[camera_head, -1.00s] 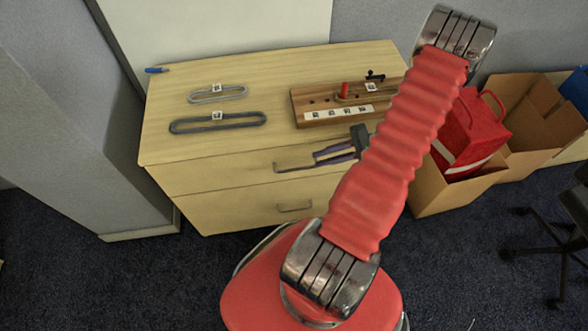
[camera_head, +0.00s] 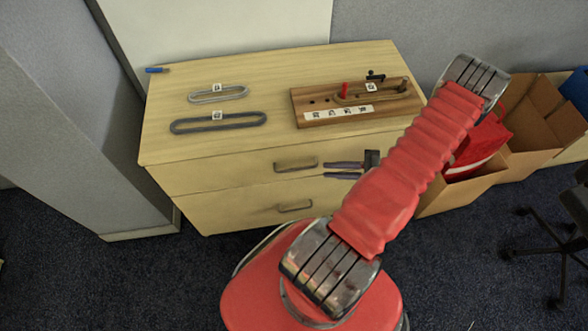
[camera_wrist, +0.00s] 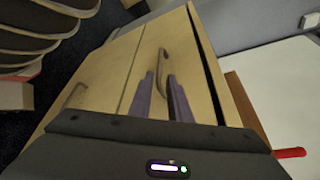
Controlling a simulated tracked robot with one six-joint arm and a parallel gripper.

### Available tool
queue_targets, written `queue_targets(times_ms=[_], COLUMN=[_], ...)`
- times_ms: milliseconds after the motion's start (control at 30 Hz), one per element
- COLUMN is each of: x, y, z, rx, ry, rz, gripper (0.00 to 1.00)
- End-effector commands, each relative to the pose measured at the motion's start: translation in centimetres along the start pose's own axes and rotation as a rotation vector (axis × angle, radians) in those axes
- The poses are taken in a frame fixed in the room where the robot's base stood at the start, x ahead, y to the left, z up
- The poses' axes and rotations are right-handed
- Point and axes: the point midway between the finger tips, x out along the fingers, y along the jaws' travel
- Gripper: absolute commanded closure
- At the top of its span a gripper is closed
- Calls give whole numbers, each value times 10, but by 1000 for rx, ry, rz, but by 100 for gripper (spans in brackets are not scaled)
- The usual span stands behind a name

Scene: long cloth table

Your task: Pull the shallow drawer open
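The upper, shallow drawer (camera_head: 225,177) of the light wood cabinet has a grey bar handle (camera_head: 295,165). In the wrist view a dark narrow gap runs along this drawer's top edge, and the handle (camera_wrist: 163,50) shows just beyond my fingertips. The head view does not show clearly whether the drawer is slightly out.
A lower drawer handle (camera_head: 295,207) sits below. On the cabinet top are a wooden board (camera_head: 320,98) with a red peg, two grey loops, and a blue pen (camera_head: 156,70). Cardboard boxes (camera_head: 530,120) stand at the right. The floor in front is carpet.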

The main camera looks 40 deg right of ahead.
Motion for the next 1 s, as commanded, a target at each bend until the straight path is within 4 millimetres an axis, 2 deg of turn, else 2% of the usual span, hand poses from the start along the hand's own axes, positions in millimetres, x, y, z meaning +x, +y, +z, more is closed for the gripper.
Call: queue_targets(times_ms=[700,1000], x=[102,128], y=[1,0], z=[1,0], rx=[1,1], ry=[-3,-1], rz=[2,0], gripper=[83,83])
